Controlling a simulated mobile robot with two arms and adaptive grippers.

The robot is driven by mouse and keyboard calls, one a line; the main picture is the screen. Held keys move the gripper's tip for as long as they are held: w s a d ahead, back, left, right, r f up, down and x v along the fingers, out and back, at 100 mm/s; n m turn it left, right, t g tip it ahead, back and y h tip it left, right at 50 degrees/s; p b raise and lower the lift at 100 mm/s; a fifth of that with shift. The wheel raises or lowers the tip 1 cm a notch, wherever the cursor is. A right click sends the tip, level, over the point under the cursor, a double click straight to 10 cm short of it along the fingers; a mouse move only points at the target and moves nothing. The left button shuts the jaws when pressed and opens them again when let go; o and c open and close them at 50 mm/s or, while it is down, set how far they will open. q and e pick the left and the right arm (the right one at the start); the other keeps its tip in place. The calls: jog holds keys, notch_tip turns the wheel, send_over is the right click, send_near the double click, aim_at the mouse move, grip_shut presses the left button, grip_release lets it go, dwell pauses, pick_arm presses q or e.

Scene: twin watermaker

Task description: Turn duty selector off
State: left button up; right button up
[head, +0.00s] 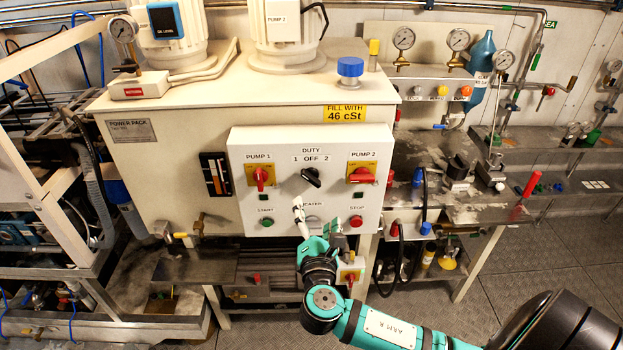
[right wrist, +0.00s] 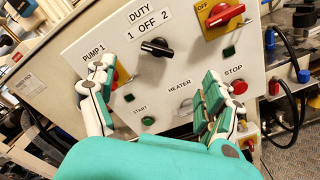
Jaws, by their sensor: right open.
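The duty selector (head: 311,177) is a black knob under the label "DUTY 1 OFF 2" on a white control panel (head: 290,222). In the head view its grip slants down to the right; I cannot tell for sure which end is the pointer. It also shows in the right wrist view (right wrist: 155,47), above the space between my fingers. My right gripper (head: 318,222) is open and empty, in front of the lower panel below the selector, apart from it. Its two spread fingers show in the wrist view (right wrist: 157,76). My left gripper is not in view.
Red-on-yellow switches for pump 1 (head: 260,176) and pump 2 (head: 361,174) flank the selector. A green start button (head: 267,222) and red stop button (head: 356,221) sit lower. My right gripper partly covers the heater area. Pump motors stand on top of the cabinet.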

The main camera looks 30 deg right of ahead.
aim_at(312, 182)
jog(key=p+x, duration=0.2)
jog(key=x, duration=0.8)
jog(key=shift+w+a+r+p, duration=0.1)
jog(key=shift+w+a+p, duration=0.1)
jog(key=shift+p, duration=0.2)
jog(key=shift+x, duration=0.75)
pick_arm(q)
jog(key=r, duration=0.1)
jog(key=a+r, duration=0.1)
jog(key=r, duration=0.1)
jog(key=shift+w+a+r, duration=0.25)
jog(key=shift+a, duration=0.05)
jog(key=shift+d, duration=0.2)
pick_arm(e)
jog(key=shift+c, duration=0.3)
jog(key=c, duration=1.1)
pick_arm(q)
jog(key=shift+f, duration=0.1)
